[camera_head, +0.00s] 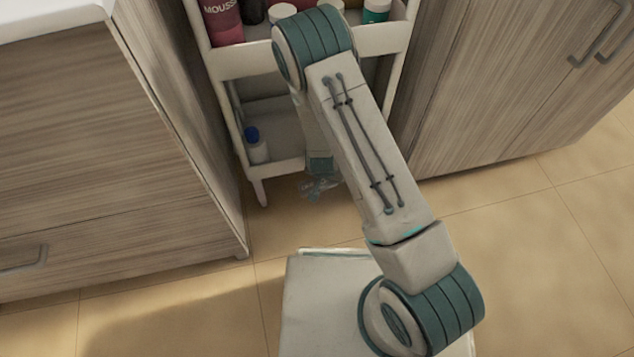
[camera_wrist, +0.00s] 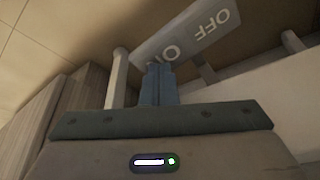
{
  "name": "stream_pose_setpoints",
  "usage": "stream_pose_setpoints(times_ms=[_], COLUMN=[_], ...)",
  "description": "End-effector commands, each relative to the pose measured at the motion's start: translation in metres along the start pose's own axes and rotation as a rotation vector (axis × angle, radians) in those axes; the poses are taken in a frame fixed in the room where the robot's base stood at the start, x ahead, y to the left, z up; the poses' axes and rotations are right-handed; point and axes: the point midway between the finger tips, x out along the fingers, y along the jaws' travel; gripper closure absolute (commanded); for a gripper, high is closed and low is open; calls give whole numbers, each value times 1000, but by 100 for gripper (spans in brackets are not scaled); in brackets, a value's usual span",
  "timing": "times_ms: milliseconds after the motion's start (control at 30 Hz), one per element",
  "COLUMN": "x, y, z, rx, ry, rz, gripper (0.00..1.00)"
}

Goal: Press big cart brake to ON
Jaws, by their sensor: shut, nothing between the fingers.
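The big cart brake is a grey plate (camera_wrist: 188,34) with OFF and ON lettering, upside down in the wrist view. OFF is at the upper right and ON at the lower left. My gripper (camera_wrist: 158,68) is shut and empty, its fingertips at the ON end and partly covering that lettering. I cannot tell whether they touch the plate. In the head view the white cart (camera_head: 223,68) stands between two cabinets, and my arm hides part of it. A small pale shape (camera_head: 318,188), possibly the brake, shows low at the cart's underside beside my gripper (camera_head: 320,165).
A wooden drawer cabinet (camera_head: 80,140) stands close on the left and another cabinet (camera_head: 490,90) on the right. The cart holds a red mousse bottle (camera_head: 222,20), a blue-capped bottle (camera_head: 255,145) and others. A cart leg (camera_head: 260,190) is near my gripper. The tiled floor is open in front.

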Motion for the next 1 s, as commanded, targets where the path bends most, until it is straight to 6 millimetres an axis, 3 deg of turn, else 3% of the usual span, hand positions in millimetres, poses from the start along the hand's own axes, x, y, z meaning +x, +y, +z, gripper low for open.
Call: stream_pose_setpoints(times_ms=[767, 1000], x=[12, 5], y=[-1, -1], z=[5, 2], rx=[0, 0], ry=[0, 0], rz=[0, 0], gripper=[100, 100])
